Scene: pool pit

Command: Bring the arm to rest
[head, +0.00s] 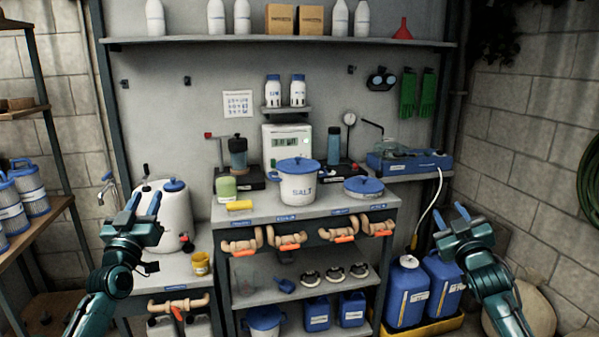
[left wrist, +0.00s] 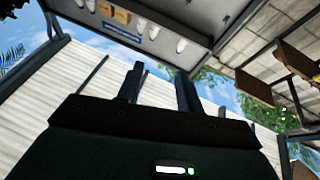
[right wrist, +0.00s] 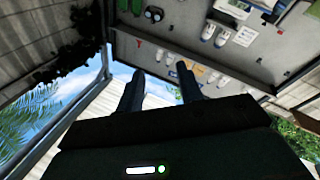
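My left gripper (head: 145,205) is raised at the left in the head view, in front of a white drum-like container. Its fingers are apart with nothing between them. The fingers (left wrist: 158,88) also show apart in the left wrist view. Neither gripper appears to touch anything.
A bench (head: 228,215) in the middle holds a white SALT pot (head: 298,185) with a blue lid. Blue jugs (head: 408,290) stand in a yellow tray at the lower right. A shelf with blue-topped filters (head: 28,188) is at far left. An upper shelf (head: 280,40) spans the wall.

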